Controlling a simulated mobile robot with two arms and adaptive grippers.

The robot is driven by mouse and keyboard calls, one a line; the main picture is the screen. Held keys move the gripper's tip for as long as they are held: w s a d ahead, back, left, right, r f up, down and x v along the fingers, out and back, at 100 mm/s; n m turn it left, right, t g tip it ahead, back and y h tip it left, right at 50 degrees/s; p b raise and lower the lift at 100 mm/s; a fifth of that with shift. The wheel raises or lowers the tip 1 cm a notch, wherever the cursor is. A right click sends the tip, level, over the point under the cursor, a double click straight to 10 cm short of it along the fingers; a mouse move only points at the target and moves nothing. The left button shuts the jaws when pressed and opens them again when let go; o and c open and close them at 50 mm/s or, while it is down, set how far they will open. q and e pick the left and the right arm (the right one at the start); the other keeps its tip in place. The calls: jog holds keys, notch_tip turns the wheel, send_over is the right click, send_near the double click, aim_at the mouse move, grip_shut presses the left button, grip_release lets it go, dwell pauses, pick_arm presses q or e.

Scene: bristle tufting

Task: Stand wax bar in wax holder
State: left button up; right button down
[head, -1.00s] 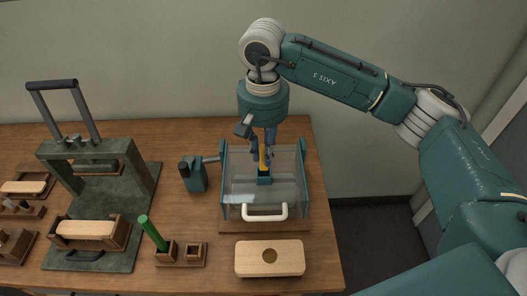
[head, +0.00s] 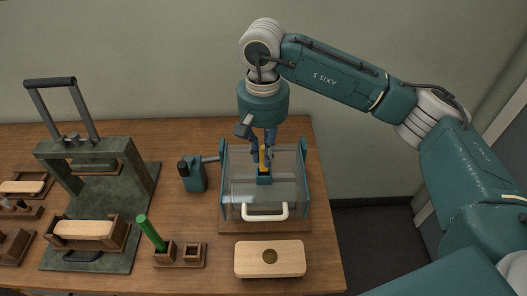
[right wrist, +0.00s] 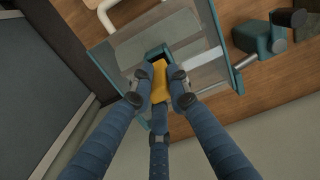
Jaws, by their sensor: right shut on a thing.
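The yellow wax bar (head: 263,160) is upright between the fingers of my right gripper (head: 262,150), which is shut on it. The bar also shows in the right wrist view (right wrist: 159,80), with the fingers (right wrist: 158,95) around it. The small teal wax holder (head: 264,181) is directly under the bar, inside a clear-walled box. In the right wrist view the teal holder (right wrist: 153,55) shows beside the bar's far end. The bar's lower end is at the holder's top; how deep it sits I cannot tell. My left gripper is not in view.
The clear box (head: 235,205) has a white handle (head: 264,213) in front. A teal crank-like device (head: 193,175) stands left of it. A wooden block with a hole (head: 270,259), a tilted green rod (head: 153,233) in a wooden stand, and a dark green press (head: 146,180) stand nearby.

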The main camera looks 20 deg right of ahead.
aim_at(264, 170)
jog(key=shift+f+b, duration=1.7)
jog(key=shift+f, duration=0.15)
jog(key=shift+f+b, duration=0.3)
jog(key=c, duration=1.2)
grip_release()
jog(key=shift+r, duration=0.15)
jog(key=shift+r+p, duration=1.6)
jog(key=shift+r, duration=1.85)
jog(key=shift+f, duration=0.15)
